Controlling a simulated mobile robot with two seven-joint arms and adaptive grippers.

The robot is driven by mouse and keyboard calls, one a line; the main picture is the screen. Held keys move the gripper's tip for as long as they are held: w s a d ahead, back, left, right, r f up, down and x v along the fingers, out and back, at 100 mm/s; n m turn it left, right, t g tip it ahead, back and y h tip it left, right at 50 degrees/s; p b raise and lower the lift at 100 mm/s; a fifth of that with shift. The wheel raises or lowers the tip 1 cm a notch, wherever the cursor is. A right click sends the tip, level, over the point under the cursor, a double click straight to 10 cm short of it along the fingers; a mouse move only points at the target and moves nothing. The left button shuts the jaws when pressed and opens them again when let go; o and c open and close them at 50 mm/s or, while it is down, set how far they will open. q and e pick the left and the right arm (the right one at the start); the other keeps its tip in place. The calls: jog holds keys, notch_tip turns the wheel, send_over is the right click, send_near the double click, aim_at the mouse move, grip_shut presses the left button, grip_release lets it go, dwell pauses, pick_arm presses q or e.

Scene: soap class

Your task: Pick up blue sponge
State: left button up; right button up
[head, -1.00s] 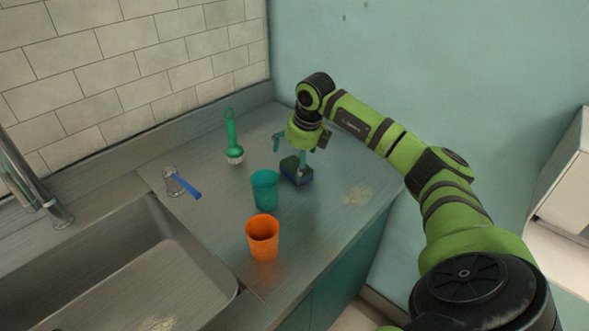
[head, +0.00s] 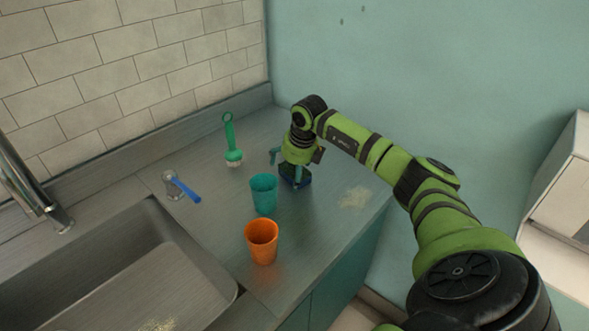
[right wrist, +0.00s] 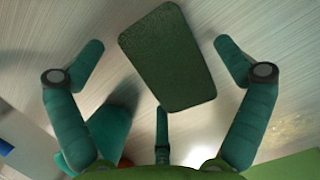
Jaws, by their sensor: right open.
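The blue sponge (head: 299,183) lies on the counter, with a dark green top and a blue lower side. My right gripper (head: 287,168) is low over it, pointing down, and hides part of it. In the right wrist view, the dark green top of the sponge (right wrist: 168,57) lies tilted between the two outer fingers of the open gripper (right wrist: 160,46). I see a gap on each side, and a third finger shows below the sponge. I cannot tell whether that finger touches it. My left gripper is not in view.
A teal cup (head: 264,195) stands close to the left of the sponge, with an orange cup (head: 262,242) in front. A green brush (head: 232,145) and a blue-handled tool (head: 183,188) lie further left. The sink (head: 150,270) is at lower left. Crumbs (head: 355,197) lie right.

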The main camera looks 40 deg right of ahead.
aim_at(289, 168)
jog(key=c, duration=0.7)
jog(key=shift+r, duration=0.4)
notch_tip(289, 168, up, 4)
jog(key=shift+f+b, duration=0.1)
jog(key=shift+b, duration=0.7)
jog(key=shift+s+a+r+b, duration=0.1)
jog(key=shift+s+r+b, duration=0.85)
jog(key=shift+s, duration=1)
jog(key=shift+s+d+r+b, duration=0.1)
jog(key=shift+s+r+b, duration=0.3)
jog(key=shift+s+r, duration=1.3)
jog(key=shift+s+a+r+b, duration=0.1)
jog(key=shift+s+r+b, duration=0.65)
jog(key=shift+s, duration=1.5)
